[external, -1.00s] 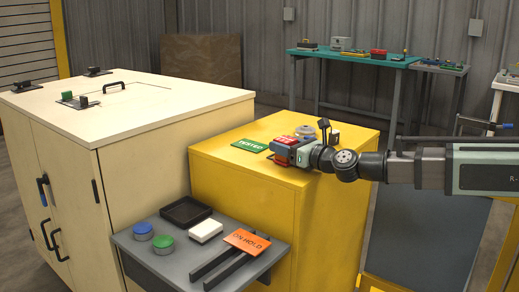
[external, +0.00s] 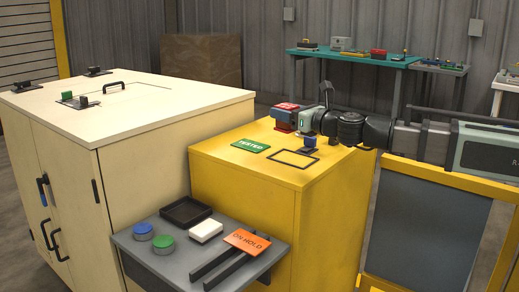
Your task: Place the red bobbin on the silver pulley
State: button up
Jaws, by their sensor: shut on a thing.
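My gripper (external: 298,122) is over the back part of the yellow cabinet top, and its fingertips are hard to make out. A red piece with pale markings (external: 286,106), seemingly the red bobbin, is at the gripper's left end, above a grey block. The gripper is shut on it as far as I can tell, and it appears raised above the cabinet top. The silver pulley cannot be made out clearly; my gripper and wrist cover that area. A small blue piece with a dark top (external: 309,142) stands just below the wrist.
The yellow cabinet (external: 240,182) carries a green TESTED plate (external: 250,145) and an empty black outline (external: 293,158). A grey side shelf (external: 150,262) holds blue and green round pieces, a black tray (external: 187,212), a white block and an orange ON HOLD plate (external: 247,241). A cream cabinet stands left.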

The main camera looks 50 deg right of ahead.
jog(key=w+d+r+m+h, duration=0.2)
jog(key=d, duration=1.6)
jog(key=w+d+r+m+h, duration=0.1)
jog(key=w+d+r+h, duration=0.15)
jog(key=d, duration=1.65)
jog(key=w+a+f+n+g+y, duration=0.15)
jog(key=w+a+n+y, duration=0.25)
jog(key=a+n+y, duration=0.7)
jog(key=shift+s+a+f+m+y, duration=0.1)
jog(key=shift+a+f+m+y, duration=0.3)
jog(key=shift+f, duration=1.2)
jog(key=shift+s+a+f+m+y, duration=0.1)
jog(key=shift+a+f+m+y, duration=0.25)
jog(key=shift+f, duration=1.3)
jog(key=shift+s+a+f+m+y, duration=0.1)
jog(key=shift+a+f+m+y, duration=0.3)
jog(key=shift+f, duration=1.2)
jog(key=shift+d+f, duration=0.1)
jog(key=shift+f, duration=0.05)
jog(key=o, duration=1.3)
jog(key=shift+c, duration=0.2)
jog(key=shift+r, duration=0.2)
